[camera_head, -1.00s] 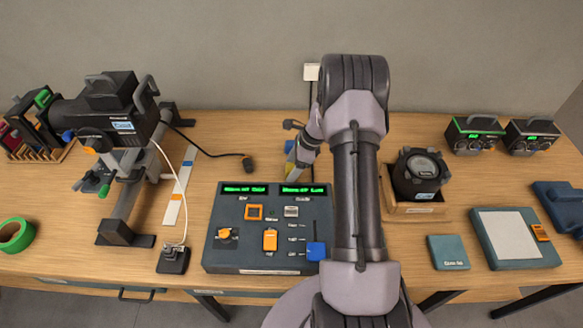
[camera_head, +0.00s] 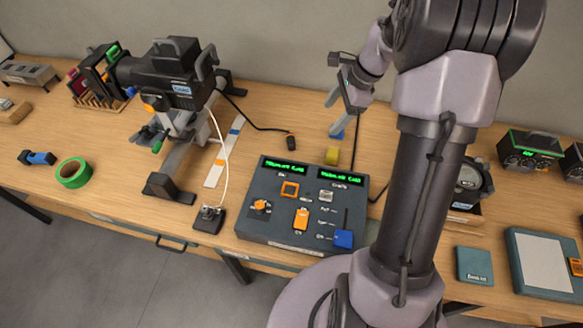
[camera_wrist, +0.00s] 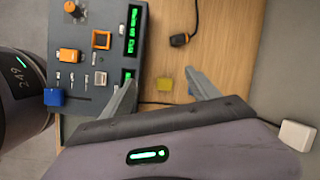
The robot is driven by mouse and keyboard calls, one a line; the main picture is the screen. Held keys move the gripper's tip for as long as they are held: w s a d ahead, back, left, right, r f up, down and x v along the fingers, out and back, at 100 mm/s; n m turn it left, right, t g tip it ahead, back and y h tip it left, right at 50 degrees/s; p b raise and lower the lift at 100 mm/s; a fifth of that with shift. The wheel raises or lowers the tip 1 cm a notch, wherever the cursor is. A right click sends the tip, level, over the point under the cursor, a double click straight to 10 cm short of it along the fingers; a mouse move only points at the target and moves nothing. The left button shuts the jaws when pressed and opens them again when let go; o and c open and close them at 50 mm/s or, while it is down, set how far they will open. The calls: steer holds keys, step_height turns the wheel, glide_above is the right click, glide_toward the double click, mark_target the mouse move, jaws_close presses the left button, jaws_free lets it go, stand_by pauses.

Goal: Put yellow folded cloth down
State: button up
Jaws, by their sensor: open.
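My gripper (camera_head: 335,115) is raised above the table behind the panel, open and empty. In the wrist view my gripper (camera_wrist: 160,85) has its fingers spread wide.
A spotlight (camera_head: 170,85) on a stand is farther left. Green tape (camera_head: 73,173) lies at the left.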

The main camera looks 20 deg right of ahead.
steer(key=s+a+r+n+t+h, duration=0.1)
steer(key=s+a+r+n, duration=0.4)
steer(key=a+r, duration=0.3)
steer(key=s+a+r+n, duration=0.4)
steer(key=s+a+r, duration=0.15)
steer(key=a, duration=0.45)
steer(key=s+a+n+t, duration=0.1)
steer(key=s+a+n, duration=0.2)
steer(key=s, duration=0.3)
steer(key=s+a+r+n+t, duration=0.1)
steer(key=s+a+n, duration=0.2)
steer(key=s, duration=0.3)
steer(key=shift+a+n, duration=0.35)
steer(key=shift+n, duration=0.55)
steer(key=shift+s, duration=0.15)
